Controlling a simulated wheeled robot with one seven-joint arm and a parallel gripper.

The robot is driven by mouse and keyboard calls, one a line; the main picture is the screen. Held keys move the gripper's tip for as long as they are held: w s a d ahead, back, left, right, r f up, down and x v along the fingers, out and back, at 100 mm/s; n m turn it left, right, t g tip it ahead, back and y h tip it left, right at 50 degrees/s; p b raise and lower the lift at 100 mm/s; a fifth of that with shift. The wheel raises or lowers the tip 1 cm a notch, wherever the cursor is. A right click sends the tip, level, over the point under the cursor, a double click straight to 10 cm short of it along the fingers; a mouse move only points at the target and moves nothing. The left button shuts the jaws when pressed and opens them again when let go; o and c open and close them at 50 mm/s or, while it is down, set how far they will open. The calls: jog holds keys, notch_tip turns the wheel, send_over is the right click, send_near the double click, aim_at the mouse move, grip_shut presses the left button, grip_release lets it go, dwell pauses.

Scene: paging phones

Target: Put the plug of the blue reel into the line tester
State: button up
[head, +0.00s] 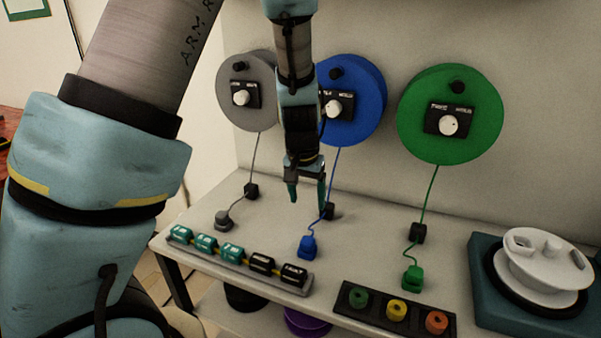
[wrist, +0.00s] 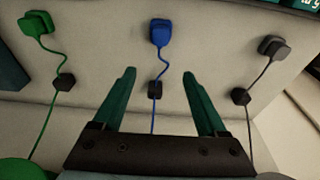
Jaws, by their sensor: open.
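The blue reel (head: 362,100) hangs on the back wall between a grey and a green reel, partly hidden by my arm. Its blue cord runs down through a small black block (head: 329,211) to the blue plug (head: 308,246), which lies on the bench. The plug (wrist: 160,32) also shows in the wrist view, beyond my fingertips and roughly centred between them. My gripper (head: 307,193) is open and empty above the bench, behind the plug in the head view.
The grey plug (head: 223,220) and green plug (head: 413,278) lie either side of the blue one. A black panel (head: 380,322) with green, yellow and orange round sockets is at the front edge. A teal device with a white round top (head: 545,262) stands at right.

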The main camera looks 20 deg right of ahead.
notch_tip(320, 180, down, 14)
jog(key=b, duration=1.2)
jog(key=shift+d, duration=0.15)
jog(key=c, duration=1.1)
jog(key=shift+r, duration=0.1)
jog(key=shift+c, duration=0.2)
notch_tip(320, 180, up, 18)
jog(key=p, duration=1.5)
notch_tip(320, 180, up, 5)
send_over(307, 241)
jog(key=shift+p, duration=0.3)
